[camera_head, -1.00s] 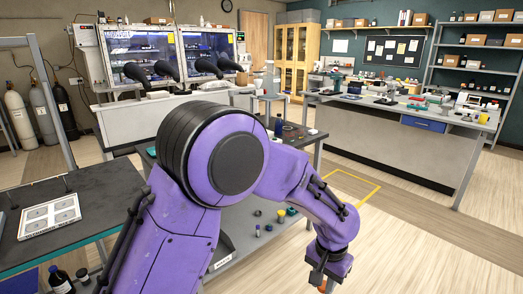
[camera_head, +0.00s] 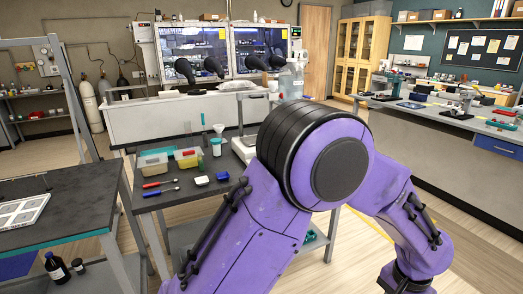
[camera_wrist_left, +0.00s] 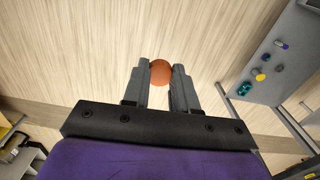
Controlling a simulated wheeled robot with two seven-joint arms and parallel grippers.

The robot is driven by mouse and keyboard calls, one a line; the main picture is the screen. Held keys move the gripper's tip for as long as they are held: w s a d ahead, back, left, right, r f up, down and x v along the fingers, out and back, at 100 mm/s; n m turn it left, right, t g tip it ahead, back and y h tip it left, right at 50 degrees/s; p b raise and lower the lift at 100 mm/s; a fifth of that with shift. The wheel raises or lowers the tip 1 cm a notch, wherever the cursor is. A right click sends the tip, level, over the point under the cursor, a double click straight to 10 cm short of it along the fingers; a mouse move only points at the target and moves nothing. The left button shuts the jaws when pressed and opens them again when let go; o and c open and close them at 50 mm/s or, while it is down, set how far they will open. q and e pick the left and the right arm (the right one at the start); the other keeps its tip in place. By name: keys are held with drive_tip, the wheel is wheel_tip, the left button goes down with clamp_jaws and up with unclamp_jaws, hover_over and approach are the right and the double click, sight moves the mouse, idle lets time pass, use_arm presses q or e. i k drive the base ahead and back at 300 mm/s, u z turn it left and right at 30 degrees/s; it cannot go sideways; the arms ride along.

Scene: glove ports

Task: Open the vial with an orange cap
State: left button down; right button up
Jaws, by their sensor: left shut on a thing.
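In the left wrist view my left gripper (camera_wrist_left: 160,80) is shut on a round orange cap (camera_wrist_left: 160,71), held between its fingertips above the wooden floor. The fingers hide what is below the cap, so I cannot tell whether a vial is attached to it. In the head view my purple left arm fills the middle and right. Its hand is cut off by the bottom edge there, so the fingers and the cap do not show. My right gripper is not in view.
A cart shelf (camera_wrist_left: 258,108) with several small capped items lies at the right of the left wrist view. In the head view, the cart top bears tubs (camera_head: 186,158), a white bottle (camera_head: 216,147) and screwdrivers (camera_head: 160,184).

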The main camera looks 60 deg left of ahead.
sight(200, 158)
drive_tip(key=u, duration=0.6)
drive_tip(key=i, duration=1.05)
drive_tip(key=u, duration=1)
